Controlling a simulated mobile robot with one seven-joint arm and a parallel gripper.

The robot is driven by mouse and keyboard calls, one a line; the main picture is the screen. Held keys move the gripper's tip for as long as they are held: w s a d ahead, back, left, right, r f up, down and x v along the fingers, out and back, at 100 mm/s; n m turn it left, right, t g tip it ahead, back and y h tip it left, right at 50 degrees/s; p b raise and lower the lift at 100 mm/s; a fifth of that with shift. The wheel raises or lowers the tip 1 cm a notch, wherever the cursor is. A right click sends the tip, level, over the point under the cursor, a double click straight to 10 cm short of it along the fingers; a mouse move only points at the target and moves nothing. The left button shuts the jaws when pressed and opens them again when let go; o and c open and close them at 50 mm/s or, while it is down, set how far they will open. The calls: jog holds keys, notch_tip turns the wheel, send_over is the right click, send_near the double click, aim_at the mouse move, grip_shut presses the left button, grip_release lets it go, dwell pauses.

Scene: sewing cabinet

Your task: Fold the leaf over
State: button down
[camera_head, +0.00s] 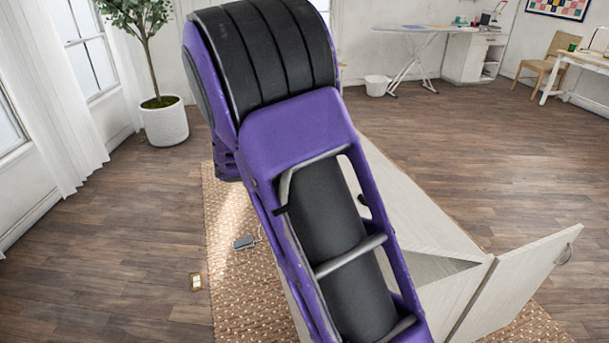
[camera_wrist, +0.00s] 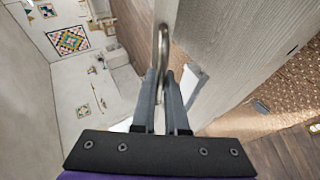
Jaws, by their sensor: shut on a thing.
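In the wrist view a pale wood-grained panel (camera_wrist: 235,50), which looks like the leaf, stands at a slant across the upper right. A curved metal handle (camera_wrist: 163,45) is fixed near its edge. My gripper (camera_wrist: 166,78) is shut on this handle, with its two dark fingers on either side of its lower end. In the head view my purple arm covers the middle, and my gripper is hidden. Behind the arm stands the pale sewing cabinet (camera_head: 425,220); I cannot tell its top from the leaf there.
A cabinet door (camera_head: 515,285) with its own handle (camera_head: 565,254) stands swung out at the right. A woven rug (camera_head: 235,285) lies under the cabinet. A small dark pedal (camera_head: 244,243) lies on it. A potted tree (camera_head: 165,120) stands back left. The wooden floor behind is mostly clear.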

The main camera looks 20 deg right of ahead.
jog(key=shift+d+r, duration=0.1)
jog(key=c, duration=1.2)
grip_release()
jog(key=shift+c, duration=0.2)
jog(key=v, duration=1.7)
jog(key=shift+s+a, duration=0.15)
jog(key=shift+a, duration=0.05)
